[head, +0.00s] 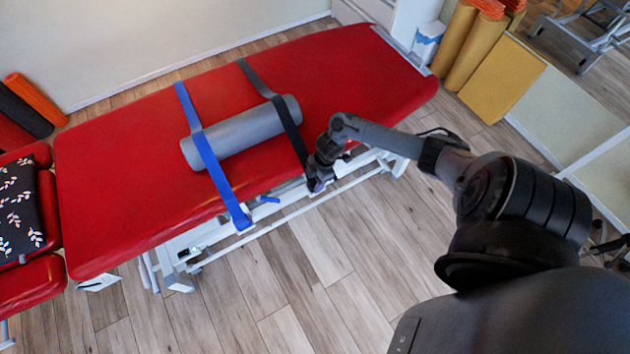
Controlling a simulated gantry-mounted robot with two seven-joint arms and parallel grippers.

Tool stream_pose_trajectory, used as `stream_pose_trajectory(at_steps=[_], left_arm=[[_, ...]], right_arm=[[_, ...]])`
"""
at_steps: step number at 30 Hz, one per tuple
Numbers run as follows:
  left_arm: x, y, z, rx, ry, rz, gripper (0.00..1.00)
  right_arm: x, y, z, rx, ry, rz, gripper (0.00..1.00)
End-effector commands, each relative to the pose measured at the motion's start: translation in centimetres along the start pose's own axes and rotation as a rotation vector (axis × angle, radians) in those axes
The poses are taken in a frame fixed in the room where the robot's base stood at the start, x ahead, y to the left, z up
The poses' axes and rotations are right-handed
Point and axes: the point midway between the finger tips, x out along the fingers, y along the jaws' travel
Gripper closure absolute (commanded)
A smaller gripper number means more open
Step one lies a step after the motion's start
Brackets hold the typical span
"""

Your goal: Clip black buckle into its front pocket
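A dark strap (289,127), grey at its far end and black at its near end, runs over the grey roll (240,133) on the red treatment table (115,165). My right gripper (317,185) is at the table's front edge, at the near end of this strap. The black buckle and its front pocket cannot be made out; the gripper may cover them. Whether its fingers are open or shut on something is too small and dark to tell. My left gripper is out of view.
A blue strap (208,155) crosses the roll to the left and hangs over the front edge. A small blue piece (269,199) shows beside the white frame rail (290,214). A patterned cushion (18,212) lies far left. The wooden floor (290,285) in front is clear.

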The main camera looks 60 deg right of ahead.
Motion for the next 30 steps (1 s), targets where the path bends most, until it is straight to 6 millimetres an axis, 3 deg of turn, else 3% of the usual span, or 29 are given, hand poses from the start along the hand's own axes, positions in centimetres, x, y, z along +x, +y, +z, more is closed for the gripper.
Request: stream_pose_trajectory(at_steps=[1, 5, 14, 30], left_arm=[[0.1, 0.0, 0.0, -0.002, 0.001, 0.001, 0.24], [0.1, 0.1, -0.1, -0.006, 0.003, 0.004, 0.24], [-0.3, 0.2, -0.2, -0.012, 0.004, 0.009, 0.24], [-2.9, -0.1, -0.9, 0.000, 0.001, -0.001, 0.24]], right_arm=[[0.3, -0.1, 0.3, 0.004, -0.006, -0.001, 0.43], [0.4, -0.2, 0.3, 0.004, -0.007, -0.003, 0.23], [-0.5, -0.3, 0.3, 0.004, -0.007, -0.004, 0.23], [-9.1, 0.4, 0.1, 0.000, -0.004, 0.007, 0.23]])
